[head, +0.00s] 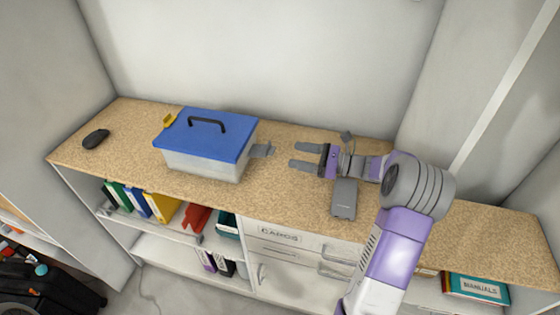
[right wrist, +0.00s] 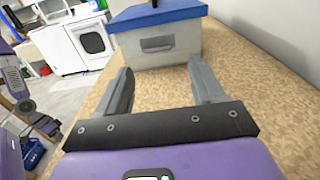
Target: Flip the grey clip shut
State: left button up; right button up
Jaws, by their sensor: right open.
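The storage box (head: 205,164) has a clear grey-white body and a blue lid (head: 212,133) with a black handle. The lid sits on the box. The grey clip (head: 262,150) sticks out from the box's right end, near the lid edge. It also shows as a grey rectangle on the box's near face in the right wrist view (right wrist: 157,44). A yellow clip (head: 169,119) stands out at the left end. My right gripper (head: 293,155) is open and empty, right of the grey clip and apart from it, fingers pointing at the box. My left gripper cannot be made out clearly.
The speckled counter (head: 300,195) is clear between the box and its front edge. A black mouse (head: 96,139) lies at the far left. Open shelves with binders (head: 143,203) and drawers are below. The back wall and a tall right panel bound the counter.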

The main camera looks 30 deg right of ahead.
aim_at(268, 149)
jog(key=shift+a+f, duration=0.1)
jog(key=shift+a, duration=0.1)
jog(key=b+x, duration=0.1)
jog(key=x, duration=0.6)
jog(key=c, duration=1.2)
jog(key=shift+r+p, duration=0.45)
jog(key=shift+p, duration=0.2)
jog(key=r+g+h+p, duration=0.1)
jog(key=p, duration=0.4)
jog(key=w+r+g+h+p, duration=0.1)
jog(key=g+p, duration=0.1)
jog(key=p, duration=0.3)
jog(key=a+r+g+h+p, duration=0.1)
jog(key=h+p, duration=0.1)
jog(key=p, duration=0.3)
jog(key=shift+w+a+r+g, duration=0.1)
jog(key=shift+w+r+g, duration=0.1)
jog(key=shift+r+g, duration=0.2)
jog(key=shift+w+a+g+h+p, duration=0.15)
jog(key=shift+g+h+p, duration=0.2)
jog(key=shift+p, duration=1.05)
